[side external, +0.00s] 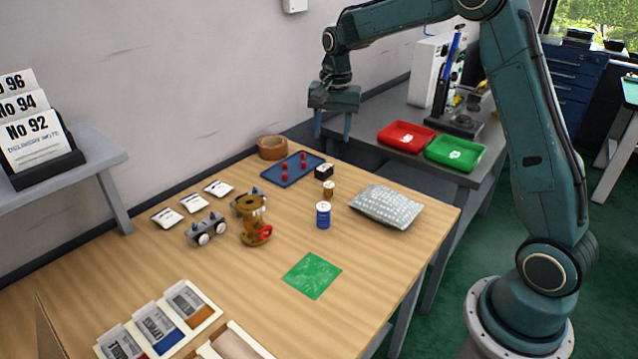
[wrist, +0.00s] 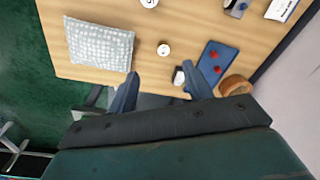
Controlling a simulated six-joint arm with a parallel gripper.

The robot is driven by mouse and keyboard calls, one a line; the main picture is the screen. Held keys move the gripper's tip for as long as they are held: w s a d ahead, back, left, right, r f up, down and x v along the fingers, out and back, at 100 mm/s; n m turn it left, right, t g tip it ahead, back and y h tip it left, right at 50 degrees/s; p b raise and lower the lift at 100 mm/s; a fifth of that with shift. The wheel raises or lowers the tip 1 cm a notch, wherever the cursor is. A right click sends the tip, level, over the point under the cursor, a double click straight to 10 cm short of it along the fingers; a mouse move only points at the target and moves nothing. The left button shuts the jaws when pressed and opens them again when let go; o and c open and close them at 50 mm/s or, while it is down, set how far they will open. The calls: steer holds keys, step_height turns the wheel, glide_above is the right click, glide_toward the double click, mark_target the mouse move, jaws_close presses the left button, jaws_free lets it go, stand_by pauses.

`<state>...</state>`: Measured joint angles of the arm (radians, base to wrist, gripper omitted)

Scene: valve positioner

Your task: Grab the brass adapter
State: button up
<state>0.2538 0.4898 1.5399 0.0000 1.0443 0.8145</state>
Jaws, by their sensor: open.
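A small brass-coloured cylinder with a pale top, which I take for the brass adapter (side external: 328,189), stands upright on the wooden table between a black box and a blue can. In the wrist view it shows from above as a small round piece with a white top (wrist: 163,49), beyond the fingertips. My gripper (side external: 333,128) is open and empty, high above the far end of the table and pointing down. In the wrist view, the gripper's fingers (wrist: 159,80) are spread apart, with nothing between them.
Close around it are the black box (side external: 324,171), blue can (side external: 323,214), grey padded bag (side external: 386,206) and blue tray with red pieces (side external: 312,160). A brown bowl (side external: 272,148) stands behind. A brass valve body (side external: 251,211) is left. A green mat (side external: 312,276) lies in front.

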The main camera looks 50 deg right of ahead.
steer(key=m, duration=0.2)
glide_above(329, 184)
step_height(329, 184, down, 6)
steer(key=shift+a+g, duration=0.1)
steer(key=shift+g, duration=0.3)
steer(key=shift+f, duration=6.85)
steer(key=c, duration=1.1)
